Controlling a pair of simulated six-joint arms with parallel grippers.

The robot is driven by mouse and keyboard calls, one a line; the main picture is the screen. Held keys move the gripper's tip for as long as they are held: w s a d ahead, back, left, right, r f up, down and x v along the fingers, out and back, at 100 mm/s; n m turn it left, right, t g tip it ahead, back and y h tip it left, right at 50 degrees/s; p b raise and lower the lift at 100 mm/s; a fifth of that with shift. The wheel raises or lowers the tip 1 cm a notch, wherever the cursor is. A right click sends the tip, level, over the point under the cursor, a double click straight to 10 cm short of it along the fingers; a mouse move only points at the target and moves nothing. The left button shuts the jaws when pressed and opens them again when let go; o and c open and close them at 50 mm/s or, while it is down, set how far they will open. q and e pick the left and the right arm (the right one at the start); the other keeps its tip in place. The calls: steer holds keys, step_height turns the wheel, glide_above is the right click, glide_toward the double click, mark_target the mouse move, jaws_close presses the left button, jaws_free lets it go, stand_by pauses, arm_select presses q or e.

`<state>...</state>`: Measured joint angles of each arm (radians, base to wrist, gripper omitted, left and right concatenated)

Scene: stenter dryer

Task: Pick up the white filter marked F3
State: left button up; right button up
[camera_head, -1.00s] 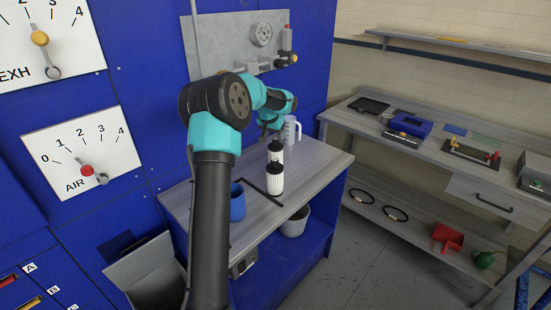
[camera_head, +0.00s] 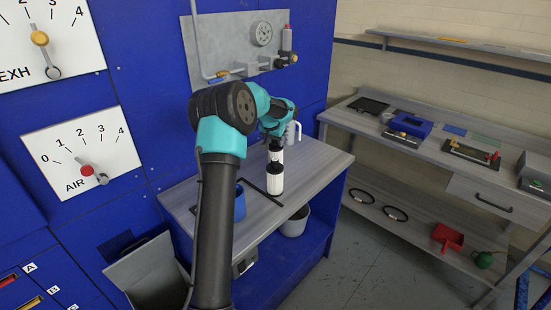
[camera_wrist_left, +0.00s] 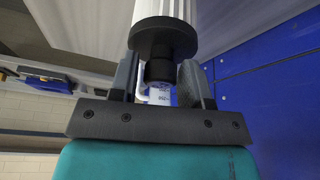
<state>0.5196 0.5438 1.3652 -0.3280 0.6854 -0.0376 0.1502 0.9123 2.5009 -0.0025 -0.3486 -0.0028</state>
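A white pleated filter (camera_head: 275,184) with a black cap stands upright on the grey bench. It shows at the top of the left wrist view (camera_wrist_left: 165,8), its black cap and narrower knob facing my fingers. My left gripper (camera_wrist_left: 160,75) is open, with a finger on each side of the knob and a small gap visible on both sides. In the head view the left gripper (camera_head: 274,147) is small and partly hidden at the filter's top. A second white shape (camera_head: 276,157) shows just behind the cap. No F3 mark is readable. My right gripper is not in view.
A blue cup (camera_head: 239,205) stands on the bench (camera_head: 318,160) left of the filter, partly behind my arm. A white jug (camera_head: 292,131) stands behind. A grey bin (camera_head: 295,222) sits below the bench edge. A wall panel with valves (camera_head: 240,50) is behind.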

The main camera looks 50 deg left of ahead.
arm_select(q)
jaws_close()
steer(key=shift+r, duration=0.1)
stand_by(0.3)
steer(key=shift+d+r, duration=0.2)
steer(key=shift+r, duration=0.35)
step_height(320, 180, up, 6)
steer(key=shift+f, duration=0.1)
steer(key=w+d, duration=0.1)
steer(key=d, duration=1.8)
steer(key=shift+w+d, duration=0.2)
steer(key=shift+d, duration=0.1)
